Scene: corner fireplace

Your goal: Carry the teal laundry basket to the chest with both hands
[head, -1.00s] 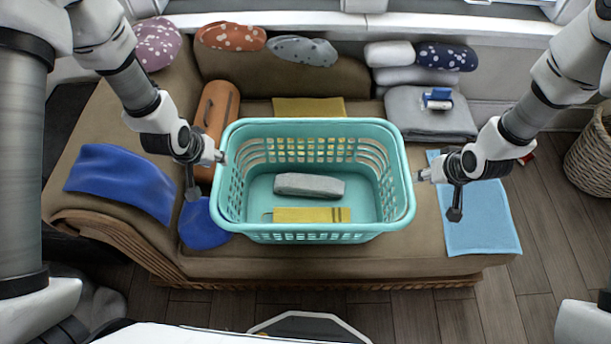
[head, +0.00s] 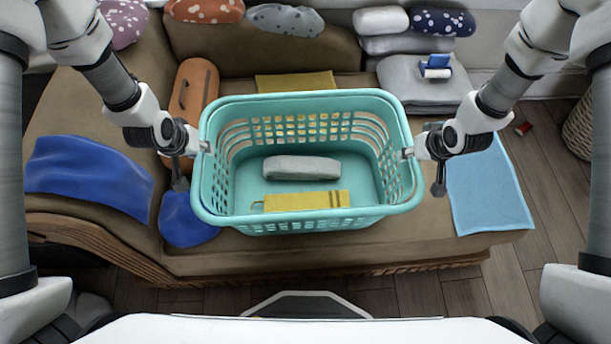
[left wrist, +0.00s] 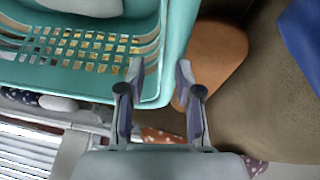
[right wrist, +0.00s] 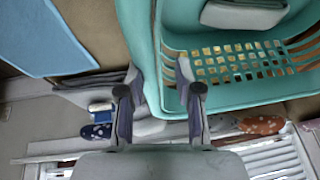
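The teal laundry basket (head: 300,226) is upright over the brown sofa seat, with a grey rolled item (head: 300,167) and a folded yellow striped cloth (head: 305,200) inside. My left gripper (head: 206,147) is shut on its left rim; the left wrist view shows the basket's rim (left wrist: 178,40) between the fingers. My right gripper (head: 408,153) is shut on the opposite rim, and the right wrist view shows that rim (right wrist: 150,60) between the fingers. I cannot see the basket's underside or any gap below it. No chest can be made out.
The brown sofa (head: 350,250) carries a blue cloth (head: 90,175), a smaller blue item (head: 187,222), an orange-brown bolster (head: 193,90) and a light blue mat (head: 487,185). Grey folded fabric (head: 420,85) lies at the back right. Wooden floor shows in front; a wicker basket (head: 580,122) stands at right.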

